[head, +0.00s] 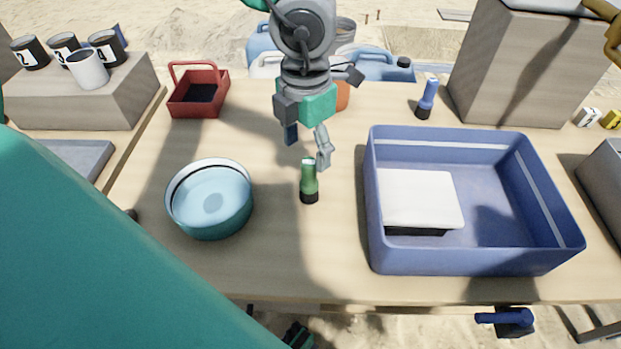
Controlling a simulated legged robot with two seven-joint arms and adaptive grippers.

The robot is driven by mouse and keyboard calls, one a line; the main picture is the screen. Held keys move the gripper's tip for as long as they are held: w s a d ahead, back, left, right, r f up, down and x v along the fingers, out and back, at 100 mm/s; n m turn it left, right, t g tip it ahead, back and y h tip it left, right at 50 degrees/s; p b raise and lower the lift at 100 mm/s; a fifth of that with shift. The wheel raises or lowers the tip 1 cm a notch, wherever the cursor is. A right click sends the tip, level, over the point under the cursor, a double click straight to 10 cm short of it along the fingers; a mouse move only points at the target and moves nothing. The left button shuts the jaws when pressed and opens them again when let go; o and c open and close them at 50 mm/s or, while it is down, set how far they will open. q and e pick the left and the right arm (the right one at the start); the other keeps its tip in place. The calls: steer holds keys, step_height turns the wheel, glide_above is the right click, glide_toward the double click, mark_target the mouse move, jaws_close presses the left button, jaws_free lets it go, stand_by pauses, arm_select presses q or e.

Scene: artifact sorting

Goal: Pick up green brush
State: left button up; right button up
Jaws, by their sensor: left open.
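The green brush (309,182) stands upright on the wooden table, with a green body, a pale top and a dark lower end. My left gripper (308,150) is open just above and behind the brush, fingers pointing down. One grey finger hangs close to the brush's upper right side. I cannot tell whether it touches the brush. My right gripper is not recognisable in the view.
A blue bowl (211,205) is left of the brush. A large blue bin (375,240) holding a white block (420,198) is at right. A red basket (198,88) and a blue brush (427,98) stand farther back. Bare table lies in front.

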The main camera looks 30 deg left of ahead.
mark_target(309, 183)
arm_select(q)
step_height(309, 183, down, 5)
steer(key=shift+a+r+b, duration=0.1)
steer(key=shift+a+b, duration=0.05)
steer(key=shift+b, duration=0.6)
steer(key=f+b, duration=0.2)
steer(key=f, duration=0.1)
steer(key=f+b, duration=0.1)
steer(key=f, duration=0.1)
steer(key=shift+w+d+f, duration=0.15)
steer(key=shift+w+d, duration=0.05)
steer(key=shift+d, duration=0.05)
steer(key=c, duration=1.2)
